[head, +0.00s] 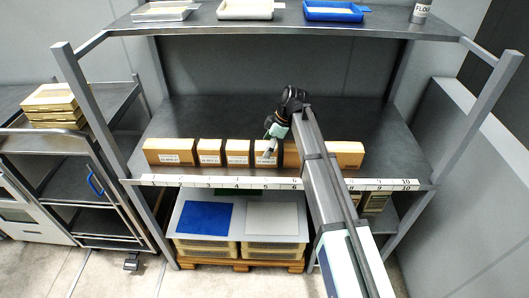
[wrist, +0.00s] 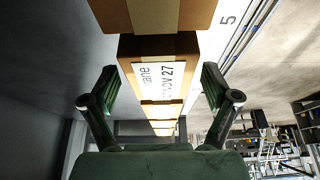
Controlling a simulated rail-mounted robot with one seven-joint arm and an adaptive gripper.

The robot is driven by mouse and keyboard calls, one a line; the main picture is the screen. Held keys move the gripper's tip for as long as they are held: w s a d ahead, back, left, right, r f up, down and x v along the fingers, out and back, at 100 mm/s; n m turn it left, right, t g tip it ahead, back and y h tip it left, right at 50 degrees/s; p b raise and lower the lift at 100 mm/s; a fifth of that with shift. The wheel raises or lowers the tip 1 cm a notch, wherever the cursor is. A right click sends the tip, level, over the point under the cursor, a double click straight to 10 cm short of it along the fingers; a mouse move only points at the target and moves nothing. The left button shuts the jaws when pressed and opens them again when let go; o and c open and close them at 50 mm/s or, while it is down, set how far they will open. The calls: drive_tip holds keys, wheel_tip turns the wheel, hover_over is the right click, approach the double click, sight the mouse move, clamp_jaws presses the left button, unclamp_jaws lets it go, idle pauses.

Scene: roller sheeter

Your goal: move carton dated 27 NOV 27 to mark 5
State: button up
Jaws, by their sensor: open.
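My gripper (head: 272,146) is over the row of cartons on the middle shelf, near mark 5. In the wrist view its fingers (wrist: 160,88) are open and spread on either side of a brown carton (wrist: 158,48). The white label of this carton is partly readable, ending in "OV 27"; the day is not legible. I cannot tell whether the fingers touch it. Mark 5 (wrist: 228,20) shows on the white strip beside a nearer carton (wrist: 155,14). In the head view the labels are too small to read.
Other cartons (head: 169,152) stand to the left and a brown one (head: 346,153) to the right, behind my arm. The numbered strip (head: 225,183) runs along the shelf's front edge. The shelf behind the row is clear. An upper shelf (head: 270,30) holds trays.

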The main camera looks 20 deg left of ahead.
drive_tip(key=b+v, duration=0.1)
drive_tip(key=v, duration=0.7)
drive_tip(key=shift+b, duration=0.3)
drive_tip(key=shift+d+r, duration=0.1)
drive_tip(key=shift+r, duration=0.25)
